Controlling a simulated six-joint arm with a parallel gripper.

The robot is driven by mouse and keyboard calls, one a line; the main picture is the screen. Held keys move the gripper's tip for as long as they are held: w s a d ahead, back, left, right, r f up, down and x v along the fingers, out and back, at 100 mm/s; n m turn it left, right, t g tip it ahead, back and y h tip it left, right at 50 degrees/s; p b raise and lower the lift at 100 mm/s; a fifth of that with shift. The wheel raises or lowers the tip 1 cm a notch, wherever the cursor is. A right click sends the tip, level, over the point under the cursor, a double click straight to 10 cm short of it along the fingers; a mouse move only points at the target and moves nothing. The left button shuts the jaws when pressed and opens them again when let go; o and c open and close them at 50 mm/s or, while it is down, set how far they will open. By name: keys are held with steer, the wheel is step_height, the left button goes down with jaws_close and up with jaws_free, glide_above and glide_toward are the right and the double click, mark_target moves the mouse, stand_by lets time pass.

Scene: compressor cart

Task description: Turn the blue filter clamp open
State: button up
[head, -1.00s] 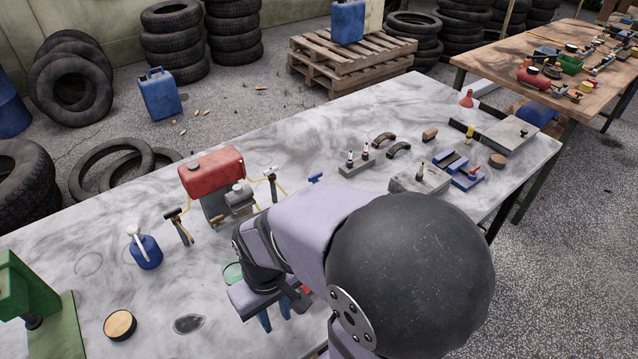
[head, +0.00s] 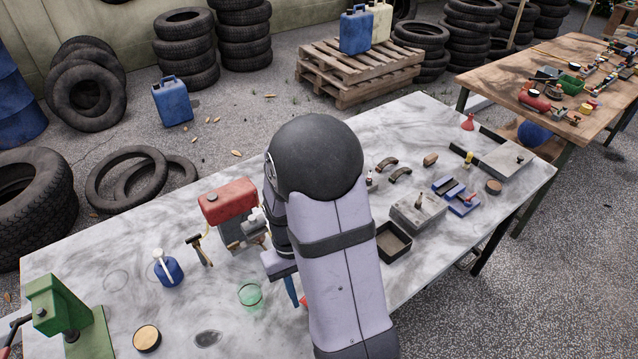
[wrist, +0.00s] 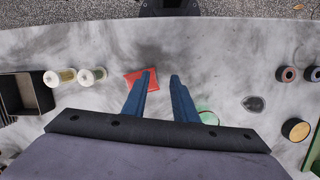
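I cannot make out the blue filter clamp in either current view. My arm covers the table just right of the compressor, whose red tank (head: 228,201) shows in the head view. My gripper (wrist: 162,78) has two blue fingers, spread apart with nothing held between them. In the wrist view they point over the tabletop, with a flat red piece (wrist: 135,80) beneath and beside the left finger. In the head view my gripper (head: 292,296) is partly hidden by my arm, in front of the compressor and right of the green bowl (head: 250,295).
A hammer-like tool (head: 199,248) and a blue can (head: 168,270) stand left of the compressor. A dark open tray (head: 393,242) and a grey block (head: 418,213) lie right of my arm. A green press (head: 62,310) fills the left corner.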

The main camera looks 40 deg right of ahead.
steer(key=w+d+r+n+t+h, duration=0.1)
steer(key=w+d+r+n, duration=0.2)
steer(key=w+d+n, duration=0.3)
steer(key=w+d+r+n+t+h+p, duration=0.1)
steer(key=w+d+r+n+h, duration=0.2)
steer(key=w, duration=0.5)
steer(key=w+d+r+n+t, duration=0.1)
steer(key=w+d+r+n, duration=0.2)
steer(key=w+d+n, duration=0.3)
steer(key=shift+d+f+n+p, duration=0.45)
steer(key=shift+d+f+n, duration=0.2)
steer(key=shift+f+n, duration=0.35)
steer(key=shift+d+f+n+p, duration=0.4)
steer(key=shift+d+f+n, duration=0.25)
steer(key=shift+f, duration=0.5)
steer(key=shift+d+f+n+p, duration=0.45)
steer(key=shift+d+f+n, duration=0.15)
steer(key=shift+f+n, duration=0.4)
steer(key=shift+f, duration=0.1)
jaws_close()
